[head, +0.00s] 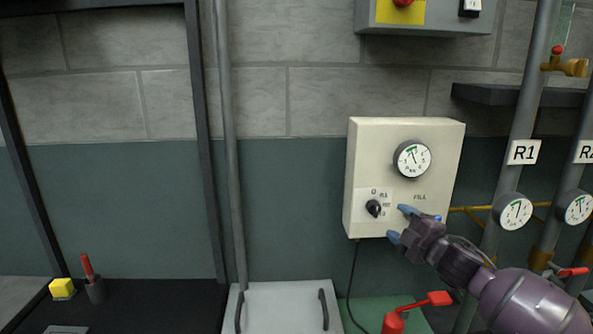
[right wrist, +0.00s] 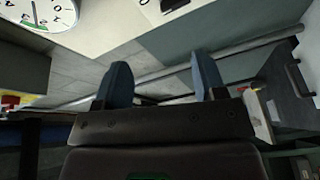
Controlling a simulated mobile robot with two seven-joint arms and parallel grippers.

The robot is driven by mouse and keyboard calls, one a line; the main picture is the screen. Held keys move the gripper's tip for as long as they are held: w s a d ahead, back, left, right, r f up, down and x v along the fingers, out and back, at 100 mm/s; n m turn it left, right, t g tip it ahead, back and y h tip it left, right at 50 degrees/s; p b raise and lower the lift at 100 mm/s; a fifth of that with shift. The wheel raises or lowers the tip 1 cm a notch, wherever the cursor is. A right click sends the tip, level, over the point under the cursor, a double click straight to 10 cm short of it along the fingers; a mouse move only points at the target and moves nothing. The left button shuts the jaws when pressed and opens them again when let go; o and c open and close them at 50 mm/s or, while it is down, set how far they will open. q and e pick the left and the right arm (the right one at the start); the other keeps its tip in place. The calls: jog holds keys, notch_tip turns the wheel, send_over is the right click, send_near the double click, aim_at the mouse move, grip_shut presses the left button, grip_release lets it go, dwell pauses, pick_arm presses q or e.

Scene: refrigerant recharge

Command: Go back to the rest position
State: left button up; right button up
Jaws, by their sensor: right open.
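My right gripper (head: 399,224) is in front of the lower right part of a cream control box (head: 354,170) on the wall. Its blue fingers are apart with nothing between them; I cannot tell if a finger touches the box. The box carries a round gauge (head: 412,159), a black knob (head: 374,208) and a FILL label; a blue spot shows just right of the fingers. In the right wrist view the two blue fingers (right wrist: 161,88) are spread and empty, with the gauge (right wrist: 38,14) at the upper left. My left gripper is not in view.
Grey pipes with R1 (head: 523,152) and gauges (head: 514,211) stand right, near my right arm. A red-handled valve (head: 394,322) is below the arm. A white lidded unit (head: 284,306) stands bottom centre. A dark bench (head: 140,304) at left holds a yellow block (head: 62,288).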

jog(key=s+a+f+m+g+h, duration=0.1)
jog(key=s+a+f+m+h, duration=0.2)
jog(key=s+f+m, duration=0.9)
jog(key=s+d+f+m+g+h, duration=0.2)
jog(key=s+f+m, duration=0.1)
jog(key=s+f, duration=0.6)
jog(key=s+d+f+m+g+h, duration=0.2)
jog(key=s+f, duration=0.8)
jog(key=s, duration=0.6)
jog(key=shift+d+f+m, duration=0.25)
jog(key=shift+f+m, duration=0.05)
jog(key=shift+m, duration=0.3)
jog(key=shift+s, duration=0.1)
